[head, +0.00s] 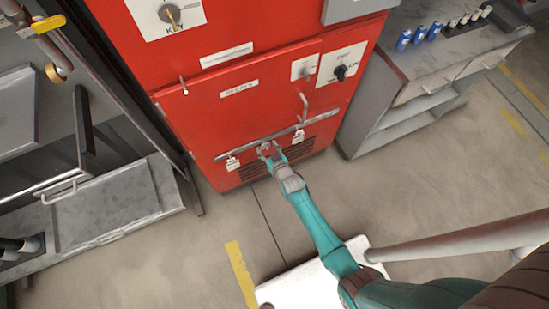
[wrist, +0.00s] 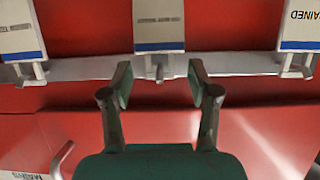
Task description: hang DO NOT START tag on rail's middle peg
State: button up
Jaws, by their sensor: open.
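The rail (head: 282,134) is a grey bar across the red cabinet's front; in the wrist view, which is upside down, it (wrist: 85,68) carries three pegs. A white tag with a blue band (wrist: 159,22) is at the middle peg (wrist: 158,70) and seems to hang from it; its lettering is too small to read. My gripper (wrist: 161,84) is open, its fingers apart on either side of the middle peg, and does not grip the tag. In the head view my gripper (head: 269,150) is at the rail's middle and hides most of this tag.
Similar tags hang at the outer pegs: one on the left (head: 233,163) and one on the right (head: 298,137). A bent handle (head: 303,107) sticks out above the rail. A grey bench (head: 115,200) stands left, a grey cabinet (head: 400,115) right.

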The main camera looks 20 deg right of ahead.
jog(key=v, duration=1)
jog(key=shift+s, duration=0.25)
jog(key=shift+s+r, duration=0.1)
jog(key=shift+r, duration=0.05)
jog(key=w+r+v, duration=0.1)
jog(key=v, duration=2.1)
jog(key=s+r, duration=0.7)
jog(key=r, duration=0.3)
jog(key=s+r+t, duration=0.1)
jog(key=s+r, duration=0.6)
jog(key=r, duration=0.4)
